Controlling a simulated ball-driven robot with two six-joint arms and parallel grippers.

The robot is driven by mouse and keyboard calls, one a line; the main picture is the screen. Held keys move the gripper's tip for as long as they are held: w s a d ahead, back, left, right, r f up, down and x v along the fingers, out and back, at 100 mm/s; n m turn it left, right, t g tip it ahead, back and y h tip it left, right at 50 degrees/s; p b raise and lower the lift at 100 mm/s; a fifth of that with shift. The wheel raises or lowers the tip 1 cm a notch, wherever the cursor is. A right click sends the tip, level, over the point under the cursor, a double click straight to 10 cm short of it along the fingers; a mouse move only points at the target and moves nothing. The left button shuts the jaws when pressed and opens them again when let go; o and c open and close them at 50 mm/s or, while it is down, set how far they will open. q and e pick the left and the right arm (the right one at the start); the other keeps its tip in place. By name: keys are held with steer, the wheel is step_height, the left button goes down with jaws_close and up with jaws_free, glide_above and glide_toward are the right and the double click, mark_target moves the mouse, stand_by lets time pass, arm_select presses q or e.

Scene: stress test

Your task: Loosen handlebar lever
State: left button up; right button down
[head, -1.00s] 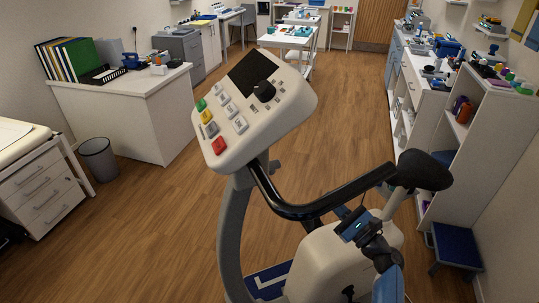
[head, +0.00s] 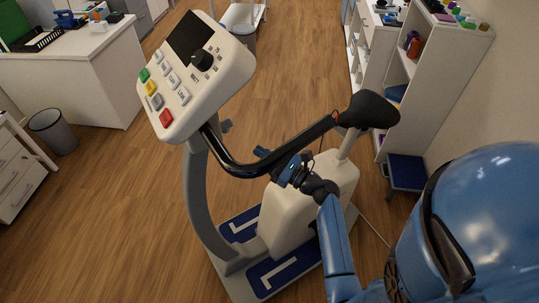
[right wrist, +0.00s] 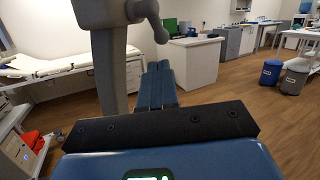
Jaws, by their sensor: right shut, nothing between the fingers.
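An exercise bike stands ahead, with a cream console (head: 200,80) and a black curved handlebar (head: 265,168) below it. A small grey lever (head: 226,126) sticks out near the top of the grey column, just under the console. In the right wrist view a grey knobbed lever (right wrist: 152,18) juts right from the grey column (right wrist: 108,60). My right gripper (head: 263,152) is shut and empty near the handlebar, right of the lever. In the right wrist view its blue fingers (right wrist: 157,68) lie together, below the lever and apart from it in the picture. My left gripper is out of view.
The black bike seat (head: 370,110) and cream bike housing (head: 310,195) are close to my right arm. A blue step stool (head: 405,172) stands by the right shelves. A grey bin (head: 53,132) stands at left. Wooden floor is clear left of the bike.

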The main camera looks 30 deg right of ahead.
mark_target(228, 131)
steer(key=p+x, duration=0.2)
steer(key=x, duration=0.7)
steer(key=shift+w, duration=0.35)
steer(key=shift+a, duration=0.1)
steer(key=w+n+t+y+b, duration=0.1)
steer(key=b, duration=0.7)
steer(key=f+n+t+y+b, duration=0.1)
steer(key=y+b, duration=0.1)
steer(key=b, duration=0.6)
steer(key=shift+w+a, duration=0.1)
steer(key=shift+w, duration=0.3)
steer(key=w+r+n+y+b, duration=0.1)
steer(key=n+y+b, duration=0.1)
steer(key=b, duration=0.4)
steer(key=w+n+y+b, duration=0.1)
steer(key=y+b, duration=0.1)
steer(key=b, duration=0.4)
steer(key=w+r+n+y+b, duration=0.1)
steer(key=n+b, duration=0.1)
steer(key=b, duration=0.4)
steer(key=shift+a+r+n+y+b, duration=0.15)
steer(key=shift+r+n+y+b, duration=0.15)
steer(key=shift+y+b, duration=0.1)
steer(key=shift+w+r, duration=0.1)
steer(key=shift+r, duration=0.1)
